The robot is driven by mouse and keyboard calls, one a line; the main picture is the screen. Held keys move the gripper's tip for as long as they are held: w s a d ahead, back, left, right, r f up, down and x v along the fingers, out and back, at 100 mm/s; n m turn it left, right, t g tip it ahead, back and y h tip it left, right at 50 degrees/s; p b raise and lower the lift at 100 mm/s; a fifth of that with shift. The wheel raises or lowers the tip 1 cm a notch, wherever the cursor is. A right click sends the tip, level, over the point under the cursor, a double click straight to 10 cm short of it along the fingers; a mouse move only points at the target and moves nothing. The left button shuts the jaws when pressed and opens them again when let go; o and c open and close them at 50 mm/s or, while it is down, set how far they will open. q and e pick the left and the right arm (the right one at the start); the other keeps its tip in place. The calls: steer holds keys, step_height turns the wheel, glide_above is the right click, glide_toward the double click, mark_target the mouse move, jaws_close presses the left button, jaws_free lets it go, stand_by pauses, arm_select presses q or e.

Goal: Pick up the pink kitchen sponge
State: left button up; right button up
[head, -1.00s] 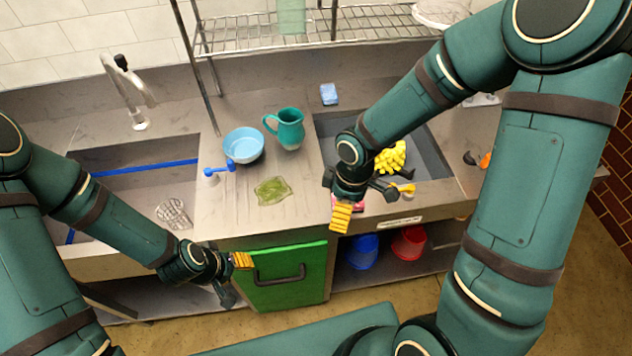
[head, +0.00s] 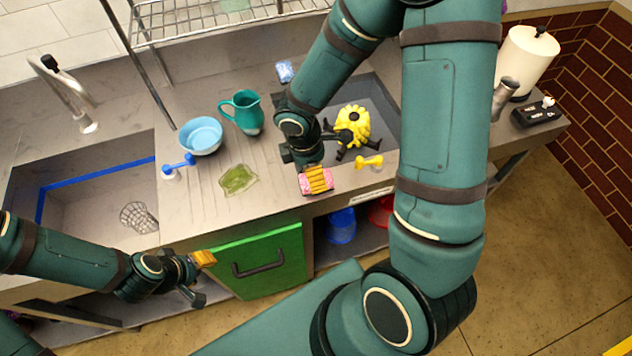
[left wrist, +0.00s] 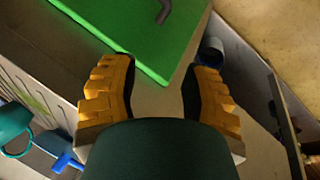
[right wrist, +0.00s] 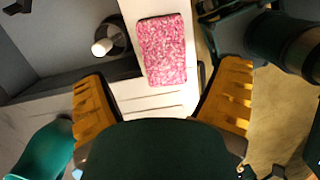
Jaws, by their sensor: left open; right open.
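The pink sponge (right wrist: 163,50) is a speckled block lying on the counter strip in front of the right basin. In the right wrist view it lies beyond and between the fingertips of my open right gripper (right wrist: 165,100), not touching them. In the head view the sponge (head: 304,187) is partly hidden behind the yellow finger of my right gripper (head: 318,180). My left gripper (head: 197,280) is open and empty, low in front of the green cabinet door. In the left wrist view the left gripper (left wrist: 160,85) has nothing between its fingers.
A teal pitcher (head: 245,112), a light blue bowl (head: 201,136) and a green cloth (head: 238,180) are on the counter left of the right arm.

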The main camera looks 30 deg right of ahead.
steer(key=shift+s+d+f+b, duration=0.2)
steer(key=shift+f+b, duration=0.2)
steer(key=shift+f, duration=1)
steer(key=shift+s+d+f+b, duration=0.15)
steer(key=shift+f+b, duration=0.25)
steer(key=shift+f, duration=0.95)
steer(key=shift+a, duration=0.1)
steer(key=c, duration=1)
